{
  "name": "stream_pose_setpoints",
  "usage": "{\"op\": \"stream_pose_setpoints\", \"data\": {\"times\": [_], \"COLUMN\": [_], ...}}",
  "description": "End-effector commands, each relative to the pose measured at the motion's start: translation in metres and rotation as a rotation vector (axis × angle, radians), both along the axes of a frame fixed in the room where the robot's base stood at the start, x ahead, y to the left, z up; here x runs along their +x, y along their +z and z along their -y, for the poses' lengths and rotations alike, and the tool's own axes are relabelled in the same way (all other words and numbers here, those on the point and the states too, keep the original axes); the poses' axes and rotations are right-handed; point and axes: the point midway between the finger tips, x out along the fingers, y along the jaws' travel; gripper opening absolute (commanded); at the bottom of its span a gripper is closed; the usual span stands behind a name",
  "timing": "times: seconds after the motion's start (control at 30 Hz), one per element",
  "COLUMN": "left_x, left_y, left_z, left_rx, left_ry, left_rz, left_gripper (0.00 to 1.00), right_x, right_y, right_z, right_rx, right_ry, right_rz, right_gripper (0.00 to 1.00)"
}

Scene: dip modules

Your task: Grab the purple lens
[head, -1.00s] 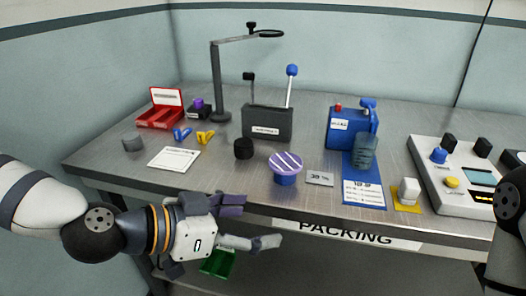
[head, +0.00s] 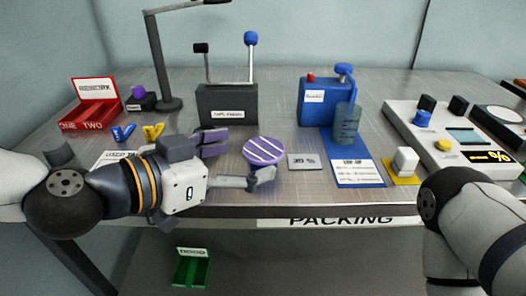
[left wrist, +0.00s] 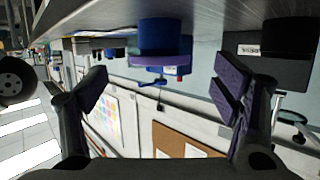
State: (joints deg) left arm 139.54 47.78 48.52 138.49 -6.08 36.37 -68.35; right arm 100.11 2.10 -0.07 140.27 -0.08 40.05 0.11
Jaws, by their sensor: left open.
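The purple lens (head: 263,151) is a round purple disc with white stripes on a blue base. It stands near the front edge of the table. My left gripper (head: 240,160) is open and low over the front edge, just left of the lens, with its fingers pointing toward it. In the left wrist view the picture is upside down. The lens (left wrist: 160,63) appears there ahead, between the spread fingers of the gripper (left wrist: 162,88), and nothing is held. My right gripper is out of view; only my right arm shows at the right.
A grey lever box (head: 227,104) stands behind the lens. A grey label card (head: 305,161) lies right of it, then a blue mat (head: 357,173) with a bottle (head: 346,123). A red tray (head: 92,113) is far left. A green bin (head: 191,269) is below the table.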

Motion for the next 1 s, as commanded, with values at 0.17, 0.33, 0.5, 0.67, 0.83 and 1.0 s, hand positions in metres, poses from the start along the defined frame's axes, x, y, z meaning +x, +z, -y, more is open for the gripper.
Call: {"op": "stream_pose_setpoints", "data": {"times": [0.17,0.33,0.5,0.67,0.83,1.0], "left_x": [0.019,0.022,0.021,0.021,0.021,0.021], "left_y": [-0.01,-0.008,-0.008,-0.008,-0.008,0.0], "left_z": [0.02,0.023,0.023,0.022,0.022,0.022], "left_rx": [0.001,0.001,0.001,0.001,0.002,0.002], "left_ry": [0.001,0.001,0.001,0.001,0.001,0.0], "left_rz": [-0.004,0.001,0.001,0.001,0.0,0.004], "left_gripper": [0.81,0.81,0.59,0.38,0.38,0.38], "right_x": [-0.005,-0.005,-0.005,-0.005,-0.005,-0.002], "right_y": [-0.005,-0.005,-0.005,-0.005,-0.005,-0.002], "right_z": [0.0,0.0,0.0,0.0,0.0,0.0], "right_rx": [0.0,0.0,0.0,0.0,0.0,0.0], "right_ry": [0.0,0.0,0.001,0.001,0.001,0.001], "right_rz": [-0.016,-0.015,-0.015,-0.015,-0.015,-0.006], "right_gripper": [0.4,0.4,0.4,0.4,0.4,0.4]}}
